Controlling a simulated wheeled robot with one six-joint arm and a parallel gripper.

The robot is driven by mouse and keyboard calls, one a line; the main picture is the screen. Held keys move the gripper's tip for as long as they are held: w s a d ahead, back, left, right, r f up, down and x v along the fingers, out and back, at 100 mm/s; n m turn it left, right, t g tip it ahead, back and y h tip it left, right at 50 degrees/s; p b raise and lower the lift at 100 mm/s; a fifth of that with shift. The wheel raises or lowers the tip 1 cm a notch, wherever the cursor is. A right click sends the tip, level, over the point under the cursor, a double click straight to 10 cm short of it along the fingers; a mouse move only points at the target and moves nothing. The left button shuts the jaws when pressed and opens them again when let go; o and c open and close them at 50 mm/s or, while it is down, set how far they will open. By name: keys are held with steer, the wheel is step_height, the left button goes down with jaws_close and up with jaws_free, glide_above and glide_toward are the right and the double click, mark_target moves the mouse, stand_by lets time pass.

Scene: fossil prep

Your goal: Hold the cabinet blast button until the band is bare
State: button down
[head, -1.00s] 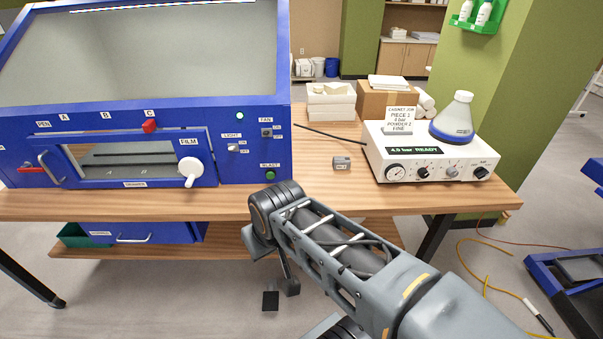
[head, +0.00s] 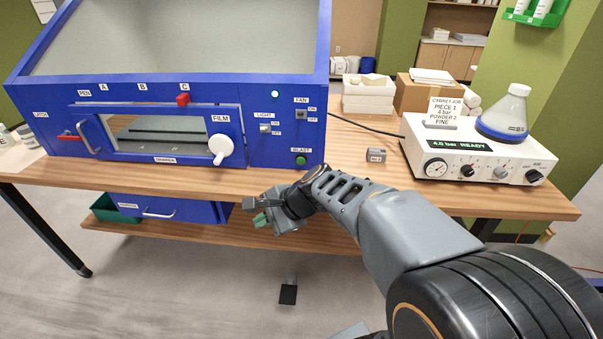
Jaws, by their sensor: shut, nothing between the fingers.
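The blue blast cabinet (head: 275,146) stands on the wooden bench at the left. Its green blast button (head: 300,160) sits low on the right of the front panel, under the BLAST label. The chamber window (head: 160,133) is low on the front. I cannot make out a fossil or a band through the window or the large sloped glass (head: 190,40).
A white control unit (head: 470,150) reads "4.0 bar READY" on the right of the bench, with a flask (head: 505,115) and a job card (head: 443,111) on top. A small grey block (head: 376,155) lies between unit and cabinet.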

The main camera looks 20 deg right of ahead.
mark_target(301, 161)
steer(key=w+d+f+m+t+h+b, duration=0.1)
steer(key=w+d+f+m+t+b, duration=0.2)
steer(key=w+d+m, duration=0.4)
steer(key=w+d+f+m+t+h+b, duration=0.1)
steer(key=w+d+f+m+t+b, duration=0.2)
steer(key=m, duration=1.5)
steer(key=w+d+f+t, duration=0.2)
steer(key=w+d+t, duration=0.2)
steer(key=w+d, duration=0.1)
steer(key=shift+w+h, duration=0.15)
steer(key=shift+h, duration=0.25)
steer(key=shift+w, duration=0.1)
steer(key=shift+w+d+p, duration=0.25)
steer(key=shift+w+d, duration=0.45)
steer(key=shift+w, duration=0.55)
steer(key=shift+w+d+p, duration=0.2)
steer(key=shift+w+d, duration=0.5)
steer(key=shift+w, duration=0.55)
steer(key=shift+w+d+p, duration=0.25)
steer(key=shift+w+d, duration=0.45)
steer(key=shift+w, duration=0.55)
steer(key=shift+w, duration=0.1)
steer(key=shift+w+d, duration=0.25)
steer(key=shift+w, duration=0.05)
